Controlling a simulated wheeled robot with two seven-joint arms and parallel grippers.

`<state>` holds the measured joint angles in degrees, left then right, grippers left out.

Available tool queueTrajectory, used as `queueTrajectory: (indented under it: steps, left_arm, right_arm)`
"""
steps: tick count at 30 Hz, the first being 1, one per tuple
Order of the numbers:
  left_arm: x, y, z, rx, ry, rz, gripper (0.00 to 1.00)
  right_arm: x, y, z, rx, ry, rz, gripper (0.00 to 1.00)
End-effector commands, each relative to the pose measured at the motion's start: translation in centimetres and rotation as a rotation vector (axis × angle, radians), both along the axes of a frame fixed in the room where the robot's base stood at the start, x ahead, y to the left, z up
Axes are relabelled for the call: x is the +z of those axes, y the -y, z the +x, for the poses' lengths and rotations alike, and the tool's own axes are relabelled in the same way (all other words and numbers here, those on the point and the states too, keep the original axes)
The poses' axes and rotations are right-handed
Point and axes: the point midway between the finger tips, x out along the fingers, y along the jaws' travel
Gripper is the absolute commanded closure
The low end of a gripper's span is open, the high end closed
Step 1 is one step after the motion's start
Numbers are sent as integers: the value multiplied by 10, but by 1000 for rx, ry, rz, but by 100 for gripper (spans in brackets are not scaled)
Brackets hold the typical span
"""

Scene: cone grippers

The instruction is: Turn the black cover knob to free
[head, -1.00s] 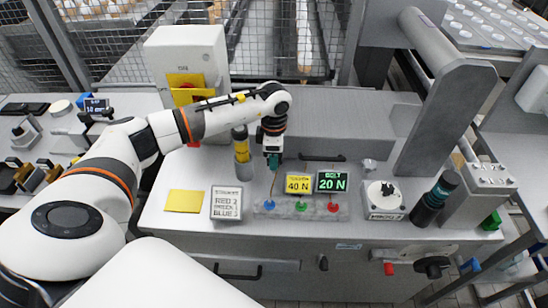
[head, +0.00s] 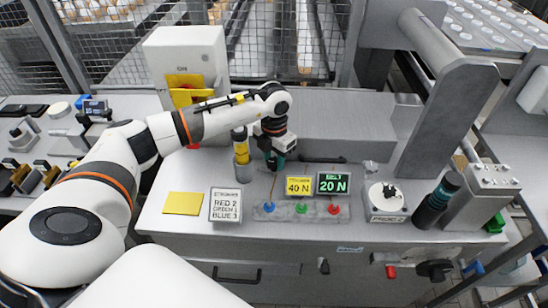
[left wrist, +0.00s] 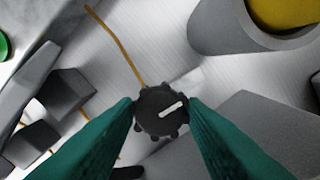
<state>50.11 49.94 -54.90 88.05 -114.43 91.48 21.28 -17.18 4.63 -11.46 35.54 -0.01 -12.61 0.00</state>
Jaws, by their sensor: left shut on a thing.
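My left gripper (head: 275,163) reaches down onto the bench beside the yellow-topped cylinder. In the left wrist view its two green fingers (left wrist: 160,108) are shut on the black knob (left wrist: 152,120), one on each side. The knob is round with a notched rim. Its white pointer line points right and slightly up in that view. In the head view the gripper hides the knob. No marking for free is readable. My right gripper is not in view.
A grey holder with a yellow-topped cylinder (head: 241,147) stands close left of the gripper. Small displays reading 40 N (head: 299,186) and 20 N (head: 332,183) stand in front of it, behind blue, green and red knobs. A yellow pad (head: 183,203) lies at left.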

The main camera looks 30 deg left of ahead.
Motion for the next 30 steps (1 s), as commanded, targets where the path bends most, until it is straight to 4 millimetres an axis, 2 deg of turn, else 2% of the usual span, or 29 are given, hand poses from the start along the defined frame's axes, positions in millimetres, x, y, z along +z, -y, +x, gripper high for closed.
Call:
queueTrajectory:
  steps: [9,25,26,29,30]
  left_arm:
    - [2,-1,1,112,3,2,85]
    - [2,-1,1,133,4,1,85]
    - [2,-1,1,133,5,0,58]
    - [2,-1,1,132,4,1,41]
    - [1,-1,1,131,3,1,41]
  right_arm:
    - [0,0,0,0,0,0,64]
    - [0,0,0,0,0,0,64]
    - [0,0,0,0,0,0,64]
    - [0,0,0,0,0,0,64]
    - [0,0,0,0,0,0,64]
